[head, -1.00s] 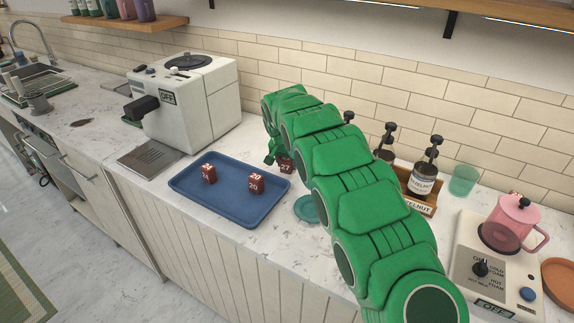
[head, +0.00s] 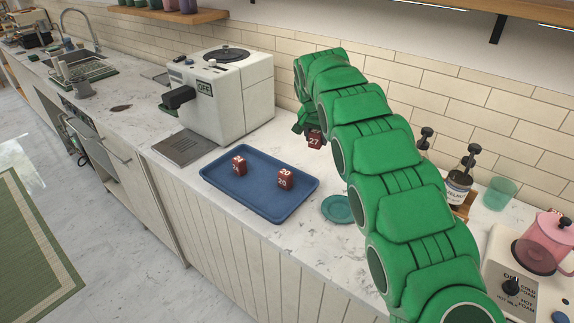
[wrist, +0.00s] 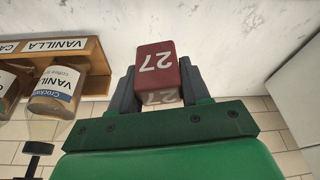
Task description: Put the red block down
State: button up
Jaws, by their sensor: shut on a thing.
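My gripper (wrist: 158,88) is shut on a red block marked 27 (wrist: 157,60), with one dark finger on each side of it. In the head view the block (head: 315,139) shows at the end of my green arm, to the right of the white coffee machine. It appears held above the counter (head: 262,141); the exact height is hard to tell. Two other red blocks, one marked 20 (head: 285,179) and one with a partly readable number (head: 239,165), sit apart on the blue tray (head: 236,198).
The white machine (head: 232,98) stands behind the tray. A teal saucer (head: 337,208) lies right of the tray. Syrup bottles (wrist: 55,90) stand in a wooden rack (wrist: 97,68). A green cup (head: 499,193) and pink press (head: 543,243) are farther right.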

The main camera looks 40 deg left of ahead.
jog(key=s+d+r+n, duration=0.1)
jog(key=s+r, duration=0.1)
jog(key=s, duration=1.2)
jog(key=s+d+r+n, duration=0.1)
jog(key=s+d+r, duration=0.1)
jog(key=s, duration=1.2)
send_near(256, 188)
jog(key=shift+w+d+f, duration=0.4)
jog(key=shift+w+d, duration=0.05)
jog(key=shift+w, duration=0.05)
jog(key=shift+w+a+f, duration=0.2)
jog(key=shift+a+f, duration=0.05)
jog(key=shift+f, duration=0.3)
jog(key=shift+w+a+f, duration=0.15)
jog(key=shift+a+f, duration=0.15)
jog(key=shift+f, duration=1.45)
jog(key=shift+f, duration=0.1)
jog(key=o, duration=1.1)
jog(key=shift+c, duration=0.2)
